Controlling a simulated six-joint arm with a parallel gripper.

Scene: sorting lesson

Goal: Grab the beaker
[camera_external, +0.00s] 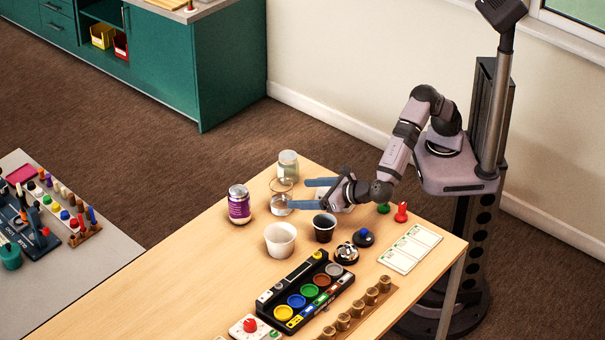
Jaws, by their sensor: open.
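A clear glass beaker (281,199) stands upright near the back edge of the wooden table, with pale contents low inside. My gripper (297,193) reaches in from the right, low over the table, with its two blue-grey fingers spread and pointing left. The fingertips are at the beaker's right side; the nearer one overlaps its lower part in the picture. I cannot tell whether a finger touches the glass or how far the beaker is between them. The gripper holds nothing.
A glass jar (288,166) stands behind the beaker, a purple-labelled can (239,205) to its left. A white cup (280,240) and a dark cup (324,228) stand in front. A black tray of coloured discs (306,290) lies nearer. The table's left part is clear.

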